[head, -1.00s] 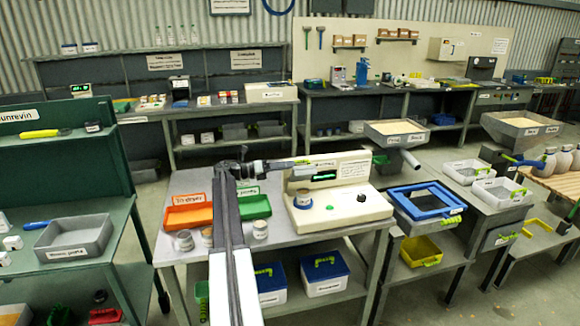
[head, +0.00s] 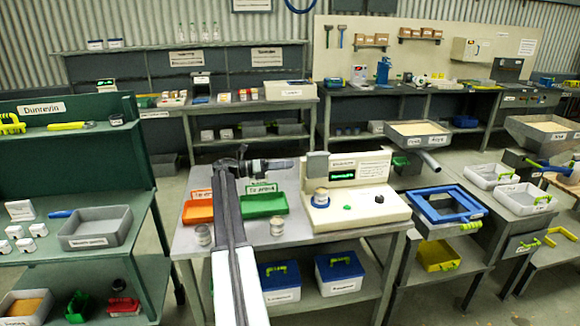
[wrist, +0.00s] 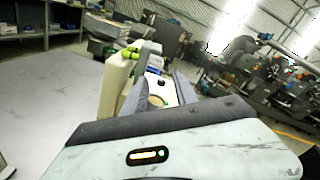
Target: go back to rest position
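My gripper (head: 284,163) is in the head view at the end of my arm. It points right, above the green tray and just left of the cream tester (head: 375,205). In the wrist view two grey fingers (wrist: 166,78) stand apart, with a pale surface showing between them. I see nothing held. The fingertips are small and unclear in the head view.
A green tray (head: 264,205) and an orange tray (head: 197,212) lie on the grey table. Tins stand at the front (head: 203,235), beside my arm (head: 277,226) and on the tester (head: 321,197). A blue-framed sieve (head: 444,205) stands right.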

